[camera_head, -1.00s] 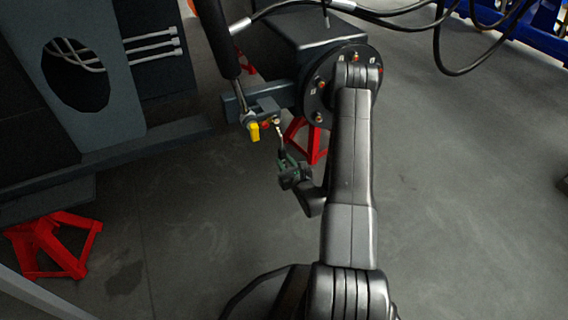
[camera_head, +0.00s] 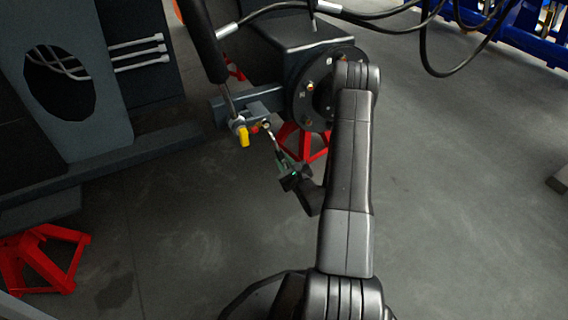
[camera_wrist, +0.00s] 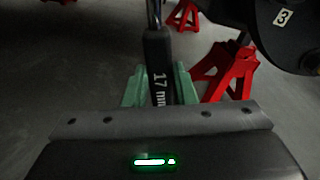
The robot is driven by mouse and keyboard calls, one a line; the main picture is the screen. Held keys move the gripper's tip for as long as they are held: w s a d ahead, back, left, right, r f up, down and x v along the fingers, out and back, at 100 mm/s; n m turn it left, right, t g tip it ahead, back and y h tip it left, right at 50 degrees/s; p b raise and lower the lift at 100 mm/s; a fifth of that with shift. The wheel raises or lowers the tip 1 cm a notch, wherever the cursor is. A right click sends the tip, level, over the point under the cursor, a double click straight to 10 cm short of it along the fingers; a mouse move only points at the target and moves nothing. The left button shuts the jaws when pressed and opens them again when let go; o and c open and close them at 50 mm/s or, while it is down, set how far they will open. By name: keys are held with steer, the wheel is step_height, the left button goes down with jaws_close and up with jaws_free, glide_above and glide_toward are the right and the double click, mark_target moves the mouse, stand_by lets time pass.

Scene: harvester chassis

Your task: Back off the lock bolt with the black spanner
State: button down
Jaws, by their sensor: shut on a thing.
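My gripper (camera_head: 292,178) is shut on the black handle of the spanner; its green fingers (camera_wrist: 187,86) stand on both sides of it in the wrist view. The black spanner (camera_wrist: 158,62) is marked 17 mm. Its metal shank (camera_head: 275,143) slants up and left to a small bracket (camera_head: 259,109) on the chassis. The spanner's head is at or very near a small bolt-like part (camera_head: 266,126) under that bracket. I cannot tell whether it is seated on it. The wrist view cuts off the spanner's head.
A yellow tap-like part (camera_head: 243,137) sits just left of the spanner's head, below a black cylinder (camera_head: 204,40). A round flange (camera_head: 310,88) stands close right. Red stands (camera_head: 300,141) (camera_head: 40,258) hold the chassis. Hoses (camera_head: 370,14) hang above. The floor right is mostly clear.

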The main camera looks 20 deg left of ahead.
steer(key=shift+w+d+r+n+t, duration=0.15)
steer(key=shift+w+d+r+n, duration=0.2)
steer(key=shift+w+d+n, duration=0.2)
steer(key=shift+w+d+r+n+t, duration=0.15)
steer(key=shift+w+d+r+n, duration=0.25)
steer(key=shift+w+n, duration=0.25)
steer(key=shift+w+d+r+n, duration=0.95)
steer(key=shift+w+n, duration=0.1)
steer(key=shift+n, duration=0.15)
steer(key=shift+w, duration=0.1)
steer(key=shift+w+d+r+n, duration=0.25)
steer(key=shift+r+n, duration=0.25)
steer(key=shift+s+f, duration=0.1)
steer(key=shift+f, duration=0.05)
steer(key=shift+s, duration=0.1)
